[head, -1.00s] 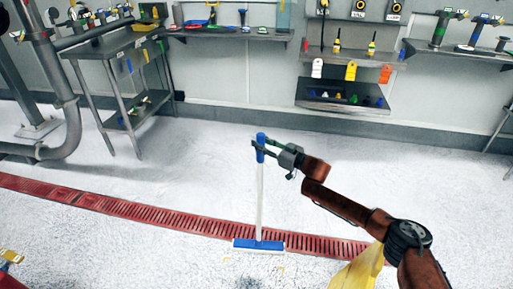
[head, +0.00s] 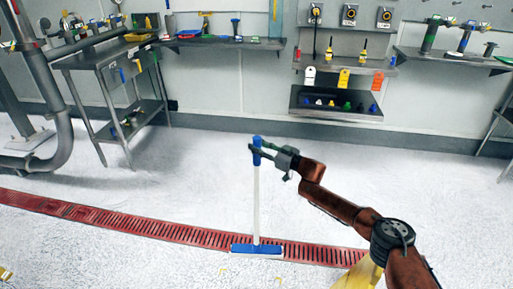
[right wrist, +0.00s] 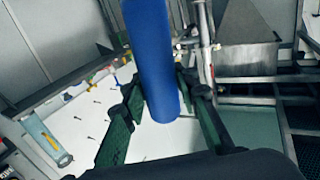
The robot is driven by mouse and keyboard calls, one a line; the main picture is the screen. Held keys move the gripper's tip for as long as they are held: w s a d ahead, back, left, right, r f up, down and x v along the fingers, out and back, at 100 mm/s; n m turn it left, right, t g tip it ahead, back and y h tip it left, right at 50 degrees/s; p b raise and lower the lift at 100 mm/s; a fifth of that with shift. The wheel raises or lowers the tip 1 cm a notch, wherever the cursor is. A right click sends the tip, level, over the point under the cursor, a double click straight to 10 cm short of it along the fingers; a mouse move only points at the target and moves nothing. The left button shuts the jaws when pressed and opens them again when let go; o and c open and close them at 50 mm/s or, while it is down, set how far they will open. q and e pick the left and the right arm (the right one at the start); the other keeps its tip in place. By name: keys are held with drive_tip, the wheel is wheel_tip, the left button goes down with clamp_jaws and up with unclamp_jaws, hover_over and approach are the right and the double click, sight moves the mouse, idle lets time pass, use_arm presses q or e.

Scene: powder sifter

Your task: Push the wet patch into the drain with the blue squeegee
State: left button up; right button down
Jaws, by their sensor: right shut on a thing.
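The squeegee has a blue grip (head: 257,146), a white pole (head: 256,200) and a wide blue head (head: 257,249). It stands nearly upright, its head on the floor at the near edge of the red slotted drain (head: 110,217). My right gripper (head: 259,155) is shut on the blue grip near its top. In the right wrist view the blue handle (right wrist: 152,60) lies between the two green fingers. I cannot clearly make out the wet patch; small yellow marks (head: 222,270) show on the floor in front of the head. My left gripper is not in view.
The drain crosses the white floor from left to lower right. A metal table (head: 105,62) and pipes (head: 50,100) stand at the left. Wall shelves (head: 335,105) with small tools line the back. The floor between drain and wall is clear.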

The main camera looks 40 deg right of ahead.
sight(257, 136)
drive_tip(key=shift+r, duration=0.15)
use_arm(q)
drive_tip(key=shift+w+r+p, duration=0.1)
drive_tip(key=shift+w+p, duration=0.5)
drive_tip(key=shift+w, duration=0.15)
use_arm(e)
drive_tip(key=shift+r, duration=2.55)
drive_tip(key=shift+f+b, duration=0.4)
drive_tip(key=shift+f, duration=1.2)
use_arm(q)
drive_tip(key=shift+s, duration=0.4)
use_arm(e)
drive_tip(key=shift+r, duration=0.25)
